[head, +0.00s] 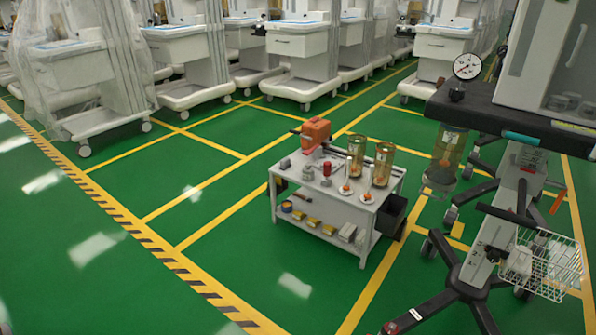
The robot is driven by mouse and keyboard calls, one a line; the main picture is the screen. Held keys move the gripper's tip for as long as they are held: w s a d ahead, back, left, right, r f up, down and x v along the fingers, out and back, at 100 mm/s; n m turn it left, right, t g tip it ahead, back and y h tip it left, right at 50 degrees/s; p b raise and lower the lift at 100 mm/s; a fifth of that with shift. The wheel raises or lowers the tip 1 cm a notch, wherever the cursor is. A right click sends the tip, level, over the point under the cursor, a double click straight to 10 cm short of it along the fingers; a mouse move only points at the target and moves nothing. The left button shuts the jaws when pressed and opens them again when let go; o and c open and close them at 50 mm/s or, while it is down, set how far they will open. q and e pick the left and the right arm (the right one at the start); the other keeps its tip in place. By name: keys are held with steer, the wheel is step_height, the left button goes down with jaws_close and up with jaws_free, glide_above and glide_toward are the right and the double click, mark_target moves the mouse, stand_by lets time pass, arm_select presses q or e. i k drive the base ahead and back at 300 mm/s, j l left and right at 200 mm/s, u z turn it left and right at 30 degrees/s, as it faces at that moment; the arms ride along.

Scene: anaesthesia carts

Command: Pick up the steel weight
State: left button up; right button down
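A small grey workbench (362,238) stands in the middle of the view, well away from me. Small grey metal-looking pieces lie on its top: one at the left edge (285,163), one nearer the middle (307,174) and a smaller one towards the front (326,183). Any of these could be the steel weight; they are too small to tell which. Neither of my grippers is in view.
The bench top also holds an orange case (315,133), a red can (327,168) and two amber cylinders (382,164). A wheeled stand (478,265) with a dark shelf and gauge (467,66) is at right. Green floor (130,235) is open at left.

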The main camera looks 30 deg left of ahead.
mark_target(308, 171)
steer(key=i+j, duration=0.1)
steer(key=j, duration=1.05)
steer(key=i+j, duration=0.2)
steer(key=j, duration=0.15)
steer(key=i+j+z, duration=0.1)
steer(key=i+j, duration=0.35)
steer(key=j, duration=0.25)
